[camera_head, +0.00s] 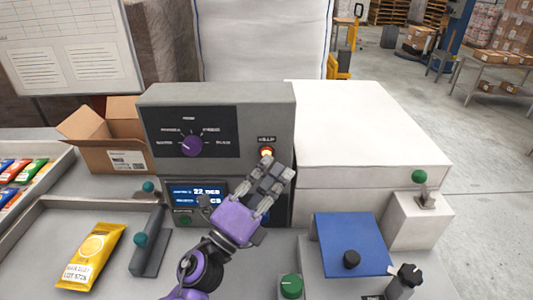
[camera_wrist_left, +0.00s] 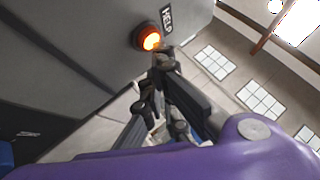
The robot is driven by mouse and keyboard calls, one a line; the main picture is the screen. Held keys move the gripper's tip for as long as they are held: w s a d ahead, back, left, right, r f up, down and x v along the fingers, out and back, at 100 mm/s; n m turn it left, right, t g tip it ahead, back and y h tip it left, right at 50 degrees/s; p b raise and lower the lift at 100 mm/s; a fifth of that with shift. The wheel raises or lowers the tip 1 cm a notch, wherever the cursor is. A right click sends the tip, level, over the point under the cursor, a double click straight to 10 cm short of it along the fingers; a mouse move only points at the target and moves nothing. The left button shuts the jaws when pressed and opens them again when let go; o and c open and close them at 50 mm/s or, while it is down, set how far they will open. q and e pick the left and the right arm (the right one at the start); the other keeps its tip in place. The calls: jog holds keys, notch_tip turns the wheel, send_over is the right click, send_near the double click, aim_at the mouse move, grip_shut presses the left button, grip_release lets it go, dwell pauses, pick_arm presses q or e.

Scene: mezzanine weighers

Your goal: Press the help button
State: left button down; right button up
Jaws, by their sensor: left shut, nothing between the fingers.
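The help button (camera_head: 266,152) is a small round button glowing orange on the right of the grey control box's front face (camera_head: 270,115), under a small label. In the left wrist view the lit button (camera_wrist_left: 148,38) shows beside the word HELP. My left gripper (camera_head: 276,172) is shut and empty, with its fingertips just below the button in the head view. In the left wrist view the fingertips (camera_wrist_left: 163,60) are close to the button's lower edge. I cannot tell whether they touch it. My right gripper is not in view.
The box carries a purple dial (camera_head: 192,146) and a lit display (camera_head: 196,192). A cardboard box (camera_head: 112,140) stands left. A yellow packet (camera_head: 95,255) lies in front left. A blue plate (camera_head: 350,235) and green knob (camera_head: 291,286) are at right.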

pick_arm(q)
jog(key=s, duration=0.6)
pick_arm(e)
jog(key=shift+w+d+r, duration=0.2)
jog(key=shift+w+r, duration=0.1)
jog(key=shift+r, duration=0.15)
